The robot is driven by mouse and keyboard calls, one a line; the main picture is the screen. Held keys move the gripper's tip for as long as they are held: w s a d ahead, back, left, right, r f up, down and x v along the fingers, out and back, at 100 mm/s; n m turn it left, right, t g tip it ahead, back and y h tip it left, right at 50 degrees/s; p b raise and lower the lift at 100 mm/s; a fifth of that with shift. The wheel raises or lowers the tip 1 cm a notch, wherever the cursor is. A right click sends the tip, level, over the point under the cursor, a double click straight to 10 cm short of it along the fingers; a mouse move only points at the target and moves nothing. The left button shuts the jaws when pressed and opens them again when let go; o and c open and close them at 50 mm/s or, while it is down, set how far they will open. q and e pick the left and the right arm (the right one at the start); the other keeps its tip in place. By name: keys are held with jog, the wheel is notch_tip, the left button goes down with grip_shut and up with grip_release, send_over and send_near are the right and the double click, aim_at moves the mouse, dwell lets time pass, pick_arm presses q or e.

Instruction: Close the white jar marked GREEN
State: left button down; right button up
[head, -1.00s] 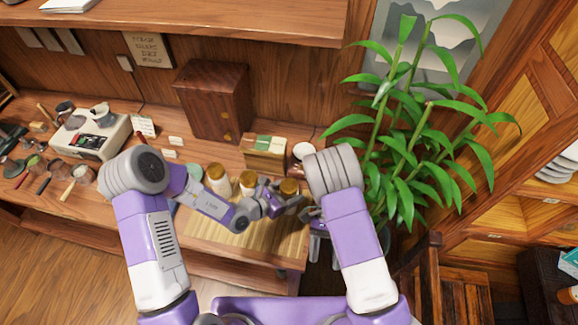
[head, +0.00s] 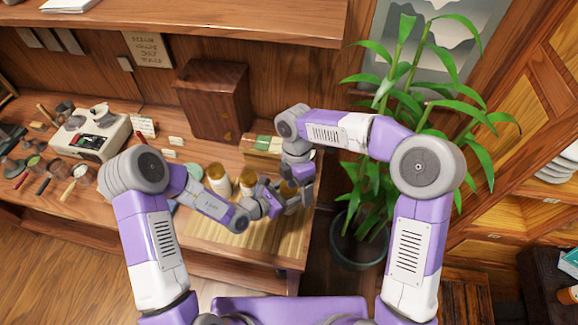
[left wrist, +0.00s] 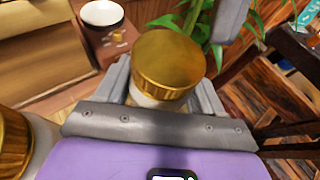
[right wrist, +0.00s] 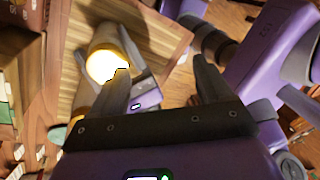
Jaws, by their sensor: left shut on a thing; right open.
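My left gripper (left wrist: 164,82) is shut on a white jar (left wrist: 150,101) with a gold lid (left wrist: 170,58) on top; whether the lid is fully seated I cannot tell. In the head view this jar (head: 287,188) is mostly hidden by my grippers at the right of the mat. No GREEN marking is readable. My right gripper (right wrist: 162,68) is open and empty. In its wrist view a brightly lit gold-lidded jar (right wrist: 103,62) is beside its left finger, not between the fingers. My left gripper (head: 268,197) comes in from the left in the head view.
Two more gold-lidded jars (head: 216,178) (head: 247,182) stand left of the held one on the bamboo mat (head: 225,238). Behind are a box with a green label (head: 262,143) and a wooden cabinet (head: 214,100). A potted plant (head: 362,235) stands right of the table.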

aim_at(289, 198)
jog(key=w+a+r+n+t, duration=0.1)
jog(key=n, duration=0.1)
jog(key=w+a+r+n+t, duration=0.1)
jog(key=w, duration=0.1)
jog(key=w+r+n+t+y, duration=0.1)
jog(key=n, duration=0.1)
jog(key=shift+w+a+r+n, duration=0.1)
jog(key=shift+w+a+n, duration=0.2)
jog(key=shift+w+a, duration=0.1)
jog(key=shift+f, duration=4.05)
